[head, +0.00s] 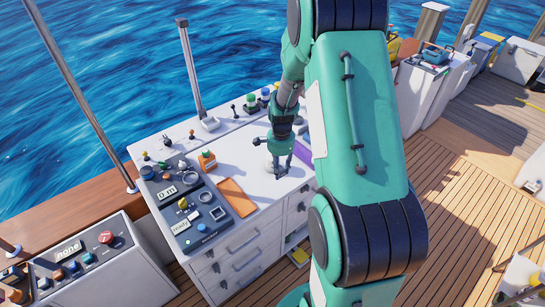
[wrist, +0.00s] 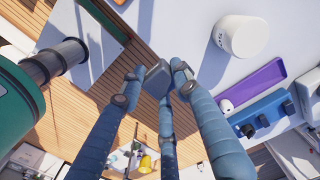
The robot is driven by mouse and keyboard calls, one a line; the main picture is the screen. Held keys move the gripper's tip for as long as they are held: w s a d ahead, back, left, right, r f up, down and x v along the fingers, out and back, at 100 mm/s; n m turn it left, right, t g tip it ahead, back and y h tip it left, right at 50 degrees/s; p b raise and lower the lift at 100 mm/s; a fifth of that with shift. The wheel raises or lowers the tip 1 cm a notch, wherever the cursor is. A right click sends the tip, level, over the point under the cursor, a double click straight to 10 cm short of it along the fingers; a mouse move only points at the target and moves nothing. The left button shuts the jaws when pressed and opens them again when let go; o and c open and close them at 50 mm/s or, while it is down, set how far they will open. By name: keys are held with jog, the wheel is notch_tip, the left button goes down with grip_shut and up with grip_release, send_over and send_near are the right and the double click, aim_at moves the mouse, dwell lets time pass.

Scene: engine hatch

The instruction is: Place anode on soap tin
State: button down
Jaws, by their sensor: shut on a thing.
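My gripper (head: 280,165) is over the white cabinet top in the head view. In the wrist view its dark blue fingers (wrist: 158,84) are closed around a small grey block (wrist: 157,78), which looks like the anode. The block is held near the fingertips, over or near the cabinet edge, with wooden deck seen beyond. I cannot tell for sure which thing is the soap tin. A shallow purple tray (wrist: 250,86) lies on the white top, right of the fingers in the wrist view; it also shows partly behind my arm in the head view (head: 303,153).
A white rounded container (wrist: 243,36) stands near the purple tray. A blue switch box (wrist: 262,115) is beside it. The cabinet top (head: 250,165) also carries control panels (head: 183,207), an orange box (head: 207,159) and a flat orange piece (head: 237,197). Knobs line the back edge.

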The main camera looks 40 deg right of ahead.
dwell(0.3)
send_over(269, 158)
jog(key=d, duration=0.2)
jog(key=shift+s+f+p, duration=0.25)
jog(key=shift+f+p, duration=0.2)
jog(key=shift+f, duration=0.2)
jog(key=shift+w+d+f, duration=0.15)
jog(key=shift+w+d, duration=0.05)
jog(key=shift+w, duration=0.2)
jog(key=shift+f, duration=1.65)
jog(key=shift+f, duration=0.15)
jog(key=c, duration=1.3)
grip_release()
